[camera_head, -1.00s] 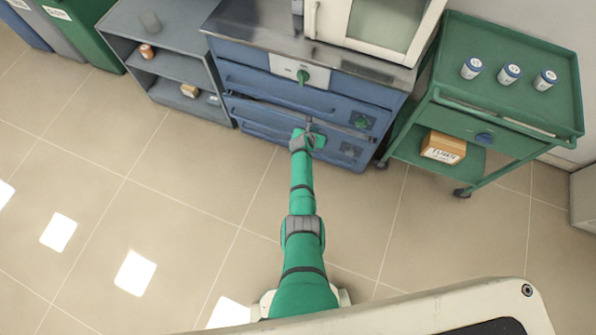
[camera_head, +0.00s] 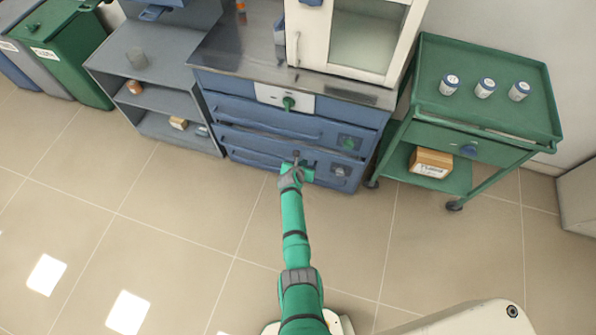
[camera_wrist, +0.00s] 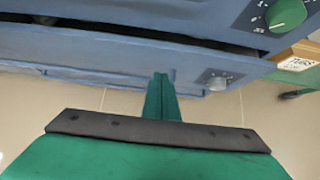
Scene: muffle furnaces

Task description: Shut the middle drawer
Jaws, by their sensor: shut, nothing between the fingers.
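The blue cabinet (camera_head: 215,83) has stacked drawer fronts under its steel top. An upper front (camera_head: 265,117) carries a green-knobbed dial, which also shows in the wrist view (camera_wrist: 287,12). Below it, a drawer front (camera_wrist: 110,52) with a grey knob (camera_wrist: 217,80) stands slightly out, with a dark gap above it, clearest at the left. I cannot tell for certain which front counts as the middle one. My gripper (camera_head: 296,158) is shut and empty, its fingertips (camera_wrist: 161,78) at this lower front. Whether they touch it is unclear.
A green cart (camera_head: 490,125) with several small jars on top and a box (camera_head: 430,162) on its lower shelf stands to the right. A grey shelf unit (camera_head: 150,95) stands to the left. A white furnace (camera_head: 350,45) sits on the cabinet. The floor in front is clear.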

